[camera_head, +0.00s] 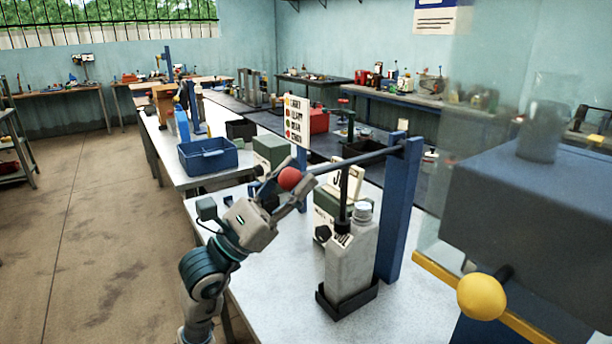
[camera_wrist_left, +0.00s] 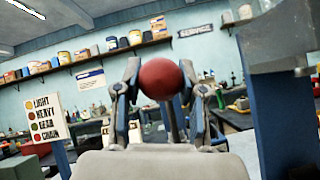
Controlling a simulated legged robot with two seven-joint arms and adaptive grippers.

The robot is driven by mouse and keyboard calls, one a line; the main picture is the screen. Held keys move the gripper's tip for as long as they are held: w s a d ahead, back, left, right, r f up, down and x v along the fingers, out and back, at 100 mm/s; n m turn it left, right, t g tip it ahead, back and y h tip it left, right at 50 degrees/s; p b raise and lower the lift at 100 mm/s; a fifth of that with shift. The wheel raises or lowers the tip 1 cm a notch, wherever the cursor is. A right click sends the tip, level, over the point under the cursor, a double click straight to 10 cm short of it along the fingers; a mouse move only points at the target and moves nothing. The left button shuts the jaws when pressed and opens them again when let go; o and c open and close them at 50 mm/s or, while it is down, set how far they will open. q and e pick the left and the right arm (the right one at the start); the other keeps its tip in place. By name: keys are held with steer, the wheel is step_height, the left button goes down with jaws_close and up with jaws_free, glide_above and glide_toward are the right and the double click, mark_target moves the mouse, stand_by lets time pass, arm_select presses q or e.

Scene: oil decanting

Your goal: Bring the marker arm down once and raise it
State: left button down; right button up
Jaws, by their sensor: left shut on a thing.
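The marker arm (camera_head: 360,161) is a dark bar running from a blue post (camera_head: 398,215) out to a red ball knob (camera_head: 290,179). It looks close to level, with the knob end slightly lower in the picture. My left gripper (camera_head: 287,187) is shut on the red knob, which also shows between both fingers in the left wrist view (camera_wrist_left: 160,79). A dark vertical rod (camera_head: 344,190) hangs from the bar over a grey can (camera_head: 350,262). The can stands upright in a black tray (camera_head: 330,308); whether the rod touches it I cannot tell. My right gripper is out of view.
A grey machine (camera_head: 540,215) with a yellow ball handle (camera_head: 481,296) stands at the right behind a clear panel. A blue bin (camera_head: 208,156) sits on the bench behind my left gripper. A sign with coloured dots (camera_head: 296,122) stands beyond the knob. The bench front is clear.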

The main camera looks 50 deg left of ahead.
arm_select(q)
steer(key=shift+d+f, duration=0.2)
steer(key=shift+f, duration=0.05)
steer(key=shift+s+a, duration=0.1)
steer(key=shift+s, duration=0.1)
steer(key=c, duration=1.1)
jaws_free()
steer(key=o, duration=0.4)
steer(key=shift+s, duration=0.2)
steer(key=shift+s+a, duration=0.1)
steer(key=v, duration=1.2)
steer(key=shift+w+a+f, duration=0.1)
steer(key=shift+w+f, duration=0.05)
steer(key=shift+w, duration=0.05)
